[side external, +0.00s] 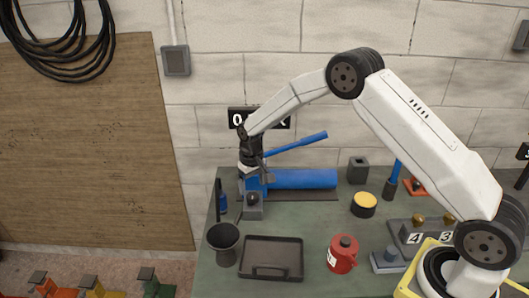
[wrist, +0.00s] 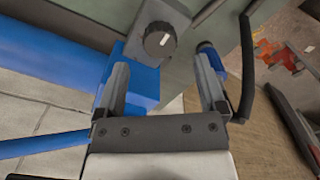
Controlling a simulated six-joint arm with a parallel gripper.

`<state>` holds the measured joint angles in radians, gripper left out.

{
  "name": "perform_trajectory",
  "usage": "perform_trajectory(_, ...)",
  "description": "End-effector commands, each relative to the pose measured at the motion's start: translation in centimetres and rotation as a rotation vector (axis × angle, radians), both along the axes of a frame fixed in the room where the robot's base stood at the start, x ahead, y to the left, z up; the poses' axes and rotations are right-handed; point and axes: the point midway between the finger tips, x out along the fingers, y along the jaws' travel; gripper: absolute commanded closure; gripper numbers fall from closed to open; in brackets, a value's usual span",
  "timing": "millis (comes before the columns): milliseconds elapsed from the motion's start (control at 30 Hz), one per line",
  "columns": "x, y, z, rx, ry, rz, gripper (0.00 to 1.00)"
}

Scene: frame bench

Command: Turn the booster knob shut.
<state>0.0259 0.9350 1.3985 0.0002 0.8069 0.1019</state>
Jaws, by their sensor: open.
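The knob (wrist: 158,41) is round and black, with a short white mark right of its centre. It sits on the grey block at the end of the blue booster pump (wrist: 40,60). In the side view the pump's blue cylinder (side external: 305,179) lies on the bench, with the grey knob block (side external: 254,207) at its left end. My gripper (wrist: 163,72) is open, its two fingers apart and nothing between them. In the wrist view the knob lies beyond the fingertips, not between them. In the side view my gripper (side external: 251,170) hangs just above the block.
A blue lever (side external: 297,144) slants up above the cylinder. A dark cup (side external: 223,243), a black tray (side external: 271,258) and a red can (side external: 342,254) stand in front.

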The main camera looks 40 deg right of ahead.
Motion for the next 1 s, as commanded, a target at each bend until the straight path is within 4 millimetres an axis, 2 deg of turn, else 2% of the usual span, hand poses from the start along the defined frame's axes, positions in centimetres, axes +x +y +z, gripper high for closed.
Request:
perform_trajectory(100,0.0,0.0,1.7,0.000,-0.002,0.000,0.10)
perform_trajectory(300,0.0,0.0,3.3,0.000,-0.001,-0.001,0.10)
perform_trajectory(767,-0.1,0.0,3.7,0.000,-0.001,0.000,0.10)
perform_trajectory(1000,-1.3,0.2,4.7,0.000,-0.018,0.009,0.10)
